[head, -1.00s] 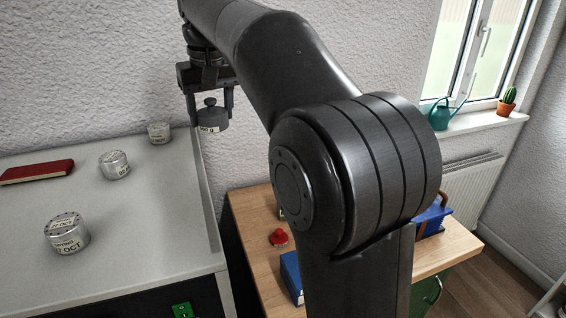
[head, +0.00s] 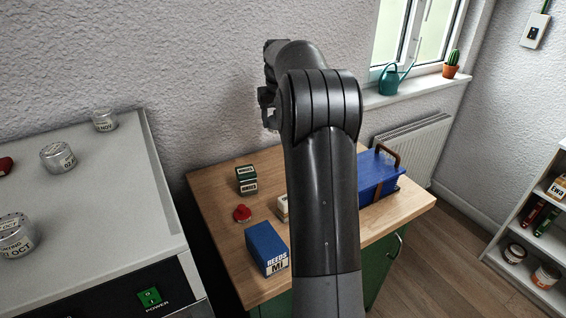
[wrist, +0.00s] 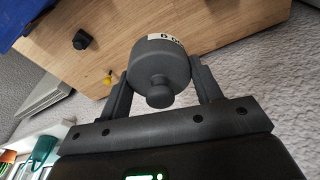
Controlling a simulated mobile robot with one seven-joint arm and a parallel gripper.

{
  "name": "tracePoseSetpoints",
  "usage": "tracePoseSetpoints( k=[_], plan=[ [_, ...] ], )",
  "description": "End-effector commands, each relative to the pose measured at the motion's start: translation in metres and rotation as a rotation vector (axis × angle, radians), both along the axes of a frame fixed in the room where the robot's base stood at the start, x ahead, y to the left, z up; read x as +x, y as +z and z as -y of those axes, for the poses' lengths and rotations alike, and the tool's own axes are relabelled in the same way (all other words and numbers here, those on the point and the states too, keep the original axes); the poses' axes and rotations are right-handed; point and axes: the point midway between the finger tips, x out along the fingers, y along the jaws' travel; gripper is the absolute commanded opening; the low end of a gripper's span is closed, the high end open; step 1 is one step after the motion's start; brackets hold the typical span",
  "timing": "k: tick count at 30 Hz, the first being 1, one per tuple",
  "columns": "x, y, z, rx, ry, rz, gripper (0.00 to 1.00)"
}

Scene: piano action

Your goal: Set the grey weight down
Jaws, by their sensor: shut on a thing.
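The grey weight (wrist: 158,62) is a short round cylinder with a knob and a pale label. It fills the middle of the wrist view. My gripper (wrist: 162,82) is shut on it, one finger on each side. The wooden table top (wrist: 215,25) shows behind the weight, and the weight appears held up clear of it. In the head view my arm covers the weight, and only part of my gripper end may show beside the arm, above the wooden table (head: 215,185).
A grey bench (head: 100,205) with several silver tins stands left. Bare wood shows at the table's back left.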

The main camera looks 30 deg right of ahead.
Motion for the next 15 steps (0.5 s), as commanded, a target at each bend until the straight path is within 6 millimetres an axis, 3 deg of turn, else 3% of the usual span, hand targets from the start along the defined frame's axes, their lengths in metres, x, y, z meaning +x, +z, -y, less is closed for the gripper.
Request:
tracePoseSetpoints(
  k=[1,6,12,15],
  plan=[
    [-0.003,-0.012,0.023,0.001,-0.029,0.001,0.04],
    [-0.014,-0.047,0.079,0.004,-0.096,0.003,0.04],
    [-0.025,-0.07,0.117,0.004,-0.141,0.006,0.04],
    [-0.026,-0.076,0.123,0.005,-0.149,0.007,0.04]
  ],
)
